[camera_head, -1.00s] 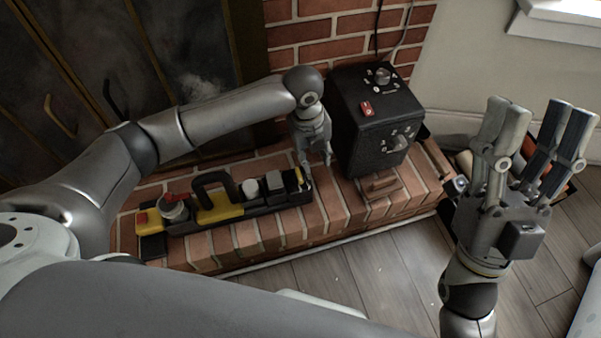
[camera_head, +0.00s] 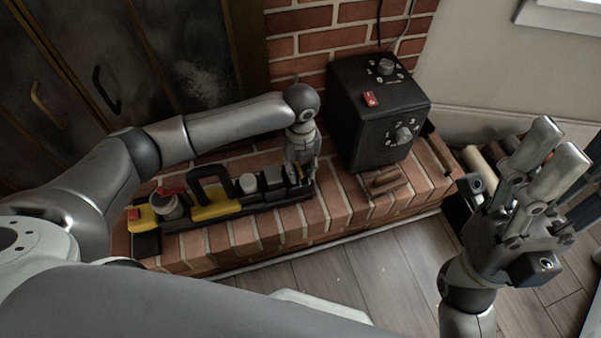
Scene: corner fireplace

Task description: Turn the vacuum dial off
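A black box (camera_head: 372,148) stands on the brick hearth. It has one round dial on top (camera_head: 385,67) and another on its front (camera_head: 403,134), both with small white markings. I cannot read the markings or tell which dial is the vacuum one. A red switch (camera_head: 370,98) sits on its top. My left gripper (camera_head: 302,178) points down left of the box, at the right end of a black and yellow tool rack; I cannot tell whether it touches the rack. Its finger gap is unclear. My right gripper (camera_head: 560,165) is raised at the right, open and empty, away from the box.
The black and yellow rack (camera_head: 215,212) lies along the brick hearth (camera_head: 330,222), with a handle and several knobs. A small brown block (camera_head: 384,182) lies before the box. Rolled items (camera_head: 480,168) are behind my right gripper. The wooden floor (camera_head: 375,268) in front is clear.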

